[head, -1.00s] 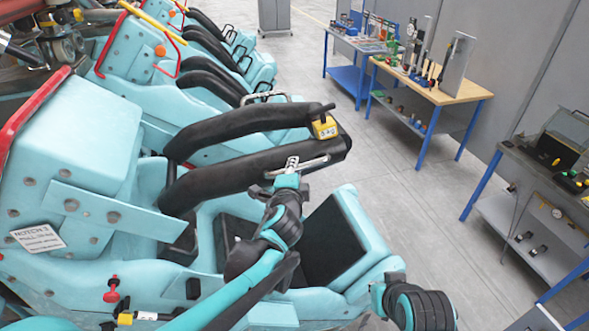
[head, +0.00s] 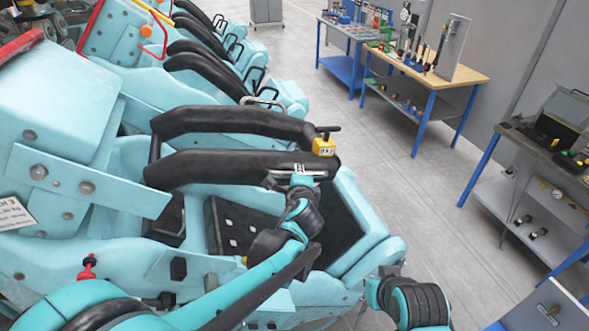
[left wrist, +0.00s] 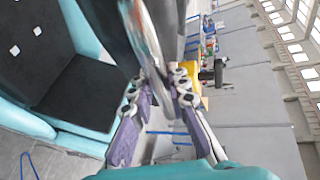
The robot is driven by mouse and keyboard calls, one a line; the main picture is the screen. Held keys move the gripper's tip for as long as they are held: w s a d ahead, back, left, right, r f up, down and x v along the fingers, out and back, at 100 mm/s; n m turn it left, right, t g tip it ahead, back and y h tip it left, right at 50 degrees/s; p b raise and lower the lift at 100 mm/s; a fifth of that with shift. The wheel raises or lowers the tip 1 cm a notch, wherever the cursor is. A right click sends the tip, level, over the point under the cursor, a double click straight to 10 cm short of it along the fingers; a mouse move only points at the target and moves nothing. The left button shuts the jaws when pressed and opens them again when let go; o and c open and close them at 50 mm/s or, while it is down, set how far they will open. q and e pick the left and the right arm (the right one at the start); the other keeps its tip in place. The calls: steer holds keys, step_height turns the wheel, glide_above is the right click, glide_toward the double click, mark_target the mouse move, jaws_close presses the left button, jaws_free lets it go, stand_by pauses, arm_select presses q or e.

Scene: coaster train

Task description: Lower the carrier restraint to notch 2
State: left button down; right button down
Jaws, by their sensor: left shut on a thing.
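The carrier restraint (head: 235,165) is a pair of black padded arms over the light blue front seat (head: 235,225). It lies nearly level above the seat, with a gap beneath. A metal grab handle (head: 318,172) runs along its near arm, and a yellow indicator box (head: 323,146) with unreadable marks sits at its free end. My left gripper (head: 296,174) is shut on the handle. In the left wrist view, its purple-sided fingers (left wrist: 160,100) close around the metal bar (left wrist: 150,45). My right gripper is out of view; only part of that arm shows.
A white notch placard (head: 12,213) is on the seat side, partly cut off. A red knob (head: 87,267) stands on the near sill. More coaster seats (head: 150,95) stand behind. Workbenches (head: 430,80) with tools line the right wall, with clear floor between.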

arm_select(q)
step_height(320, 180, down, 7)
steer(key=m+y+b, duration=0.1)
steer(key=b, duration=0.2)
steer(key=shift+s+a+b, duration=0.15)
steer(key=shift+a+b, duration=0.15)
steer(key=shift+r, duration=0.1)
steer(key=c, duration=1.4)
jaws_free()
steer(key=shift+c, duration=0.2)
steer(key=shift+r, duration=0.1)
steer(key=v, duration=1.2)
steer(key=shift+r, duration=0.25)
steer(key=shift+f, duration=0.1)
